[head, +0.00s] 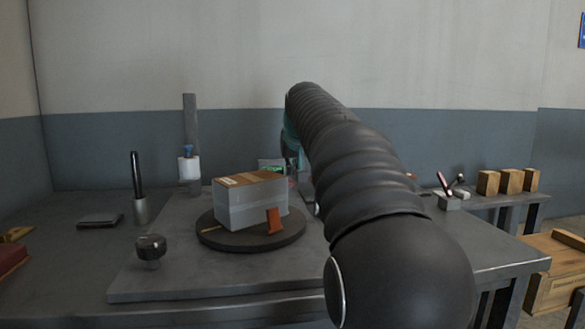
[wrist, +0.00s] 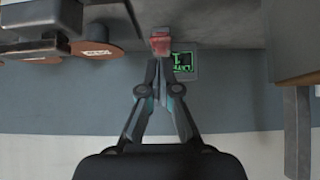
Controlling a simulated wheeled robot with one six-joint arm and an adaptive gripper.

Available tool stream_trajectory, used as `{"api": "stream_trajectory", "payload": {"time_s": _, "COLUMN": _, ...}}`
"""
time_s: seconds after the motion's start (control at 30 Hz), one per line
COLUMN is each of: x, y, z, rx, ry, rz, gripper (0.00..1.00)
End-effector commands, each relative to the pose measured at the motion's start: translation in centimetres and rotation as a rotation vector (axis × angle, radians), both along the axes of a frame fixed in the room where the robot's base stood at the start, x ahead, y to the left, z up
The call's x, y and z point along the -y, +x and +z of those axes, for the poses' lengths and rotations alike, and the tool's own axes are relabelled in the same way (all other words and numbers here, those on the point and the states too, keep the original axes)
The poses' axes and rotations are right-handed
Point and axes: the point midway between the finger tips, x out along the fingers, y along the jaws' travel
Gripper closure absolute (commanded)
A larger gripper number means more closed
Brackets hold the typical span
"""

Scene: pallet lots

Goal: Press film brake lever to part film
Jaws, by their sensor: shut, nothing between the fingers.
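My gripper (wrist: 158,66) points at a small red block (wrist: 160,43) in the wrist view, with its fingers together and empty. The red block lies right at the fingertips; I cannot tell whether they touch, or whether it is the film brake lever. In the head view my arm hides most of the gripper, behind and right of the wrapped carton. A white film roll (head: 188,168) with a blue top sits by a grey mast (head: 190,118). A carton (head: 250,203), partly covered in translucent film, stands on a dark round turntable (head: 219,234).
A small green-lit display (wrist: 183,62) is beside the red block. A black knob (head: 151,248) and an upright black handle (head: 137,180) stand at the left. Several small wooden blocks (head: 510,181) stand at the right. My arm covers the bench's middle right.

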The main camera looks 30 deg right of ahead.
Motion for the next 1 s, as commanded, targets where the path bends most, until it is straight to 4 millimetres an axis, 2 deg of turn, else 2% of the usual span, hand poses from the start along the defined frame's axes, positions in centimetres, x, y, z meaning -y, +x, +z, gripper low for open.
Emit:
{"api": "stream_trajectory", "payload": {"time_s": 0.03, "x": -0.1, "y": 0.0, "z": 1.7, "rx": 0.000, "ry": 0.000, "rz": 0.000, "gripper": 1.00}}
{"api": "stream_trajectory", "payload": {"time_s": 0.07, "x": -0.1, "y": -0.1, "z": 2.1, "rx": 0.000, "ry": 0.000, "rz": 0.001, "gripper": 1.00}}
{"api": "stream_trajectory", "payload": {"time_s": 0.5, "x": -1.8, "y": -6.0, "z": 6.9, "rx": 0.003, "ry": -0.002, "rz": 0.001, "gripper": 1.00}}
{"api": "stream_trajectory", "payload": {"time_s": 0.7, "x": -2.1, "y": -7.2, "z": 7.9, "rx": 0.001, "ry": -0.001, "rz": 0.001, "gripper": 1.00}}
{"api": "stream_trajectory", "payload": {"time_s": 1.0, "x": -2.2, "y": -7.4, "z": 8.0, "rx": 0.000, "ry": -0.001, "rz": 0.001, "gripper": 1.00}}
